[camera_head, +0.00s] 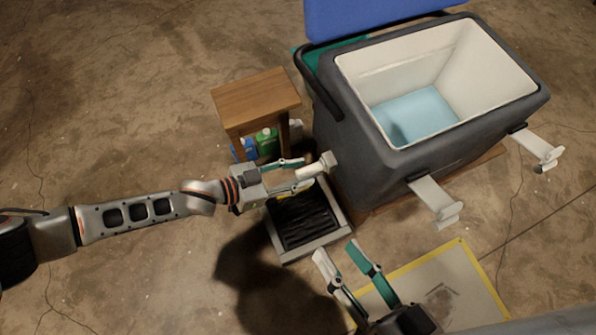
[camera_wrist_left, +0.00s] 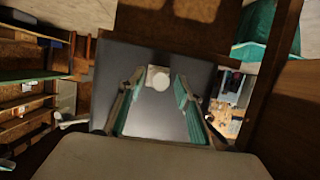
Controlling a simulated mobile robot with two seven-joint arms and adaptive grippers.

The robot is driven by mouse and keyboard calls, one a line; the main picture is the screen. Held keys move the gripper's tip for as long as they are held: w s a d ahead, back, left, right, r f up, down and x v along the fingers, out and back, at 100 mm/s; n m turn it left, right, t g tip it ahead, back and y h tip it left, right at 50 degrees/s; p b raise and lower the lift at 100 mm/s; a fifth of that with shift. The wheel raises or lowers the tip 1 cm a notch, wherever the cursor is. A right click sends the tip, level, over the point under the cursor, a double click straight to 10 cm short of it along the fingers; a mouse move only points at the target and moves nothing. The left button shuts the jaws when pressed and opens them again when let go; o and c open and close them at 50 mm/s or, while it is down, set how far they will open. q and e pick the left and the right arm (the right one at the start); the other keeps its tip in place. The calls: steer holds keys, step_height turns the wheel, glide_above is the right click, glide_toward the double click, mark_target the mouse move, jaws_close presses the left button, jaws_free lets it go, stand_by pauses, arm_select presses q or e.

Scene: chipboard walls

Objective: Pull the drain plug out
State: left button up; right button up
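The grey cooler (camera_head: 375,165) stands at the upper right, its lid up and its white inside holding some pale blue at the bottom. The white drain plug (camera_head: 318,168) sticks out from the cooler's left side. In the left wrist view the plug (camera_wrist_left: 159,78) is a pale round end against the dark cooler wall (camera_wrist_left: 160,118). My left gripper (camera_head: 302,174) is open at the plug, with one finger on each side of it. In the wrist view gaps show between the plug and both fingers. My right gripper (camera_head: 337,250) is open and empty, low in the head view.
A grey tray with a dark grate (camera_head: 338,228) lies below the plug. A small wooden stool (camera_head: 255,98) with bottles under it stands close to my left gripper. Two white latches (camera_head: 435,202) (camera_head: 537,148) jut from the cooler's front. A yellow-edged mat (camera_head: 465,275) lies in front.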

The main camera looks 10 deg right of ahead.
stand_by(0.8)
arm_select(q)
jaws_close()
